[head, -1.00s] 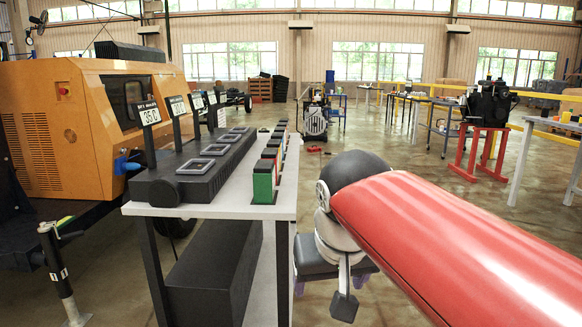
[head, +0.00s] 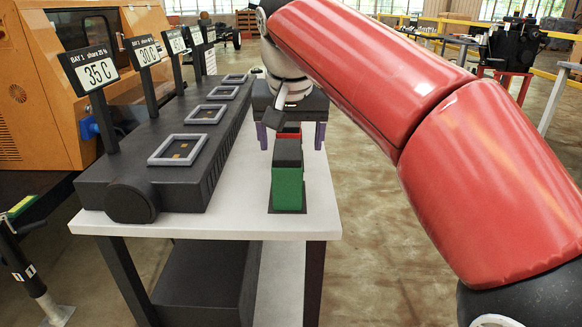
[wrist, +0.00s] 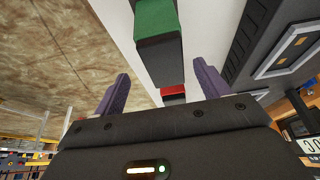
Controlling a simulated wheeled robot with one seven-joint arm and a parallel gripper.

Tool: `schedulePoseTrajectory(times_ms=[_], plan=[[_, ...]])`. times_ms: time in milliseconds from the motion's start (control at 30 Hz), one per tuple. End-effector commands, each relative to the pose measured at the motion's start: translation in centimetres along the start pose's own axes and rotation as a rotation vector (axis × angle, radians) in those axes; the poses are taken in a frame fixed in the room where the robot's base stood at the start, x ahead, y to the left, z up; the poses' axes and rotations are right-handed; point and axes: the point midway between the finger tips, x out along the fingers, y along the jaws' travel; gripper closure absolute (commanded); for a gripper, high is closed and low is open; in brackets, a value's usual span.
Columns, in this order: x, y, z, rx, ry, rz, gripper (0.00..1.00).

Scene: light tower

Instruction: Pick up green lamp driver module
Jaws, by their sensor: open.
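The green lamp driver module (head: 287,187) is a green block with a black top. It stands upright on a dark pad near the front edge of the white table (head: 322,215). It also shows at the top of the wrist view (wrist: 155,18). My gripper (head: 291,138) is open, with its purple fingers pointing down over the table, behind the green module in the head view. In the wrist view the fingers (wrist: 160,88) are wide apart and nothing is held between them. A red module (head: 288,147) stands just behind the green one, partly hidden by it and by my gripper.
A long black unit (head: 150,180) with several framed bays and temperature signs, the front reading 35 C, runs along the table's left side. An orange machine (head: 30,110) stands behind it at left. Floor to the table's right is clear.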

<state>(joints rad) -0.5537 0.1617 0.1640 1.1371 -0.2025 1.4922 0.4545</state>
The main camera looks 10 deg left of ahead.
Motion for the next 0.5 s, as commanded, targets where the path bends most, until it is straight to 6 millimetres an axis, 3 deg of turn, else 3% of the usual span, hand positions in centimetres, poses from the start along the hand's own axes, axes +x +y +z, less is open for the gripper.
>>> schedulePoseTrajectory(times_ms=[500], plan=[[6.6, -0.6, -0.1, 0.001, -0.002, 0.001, 0.25]])
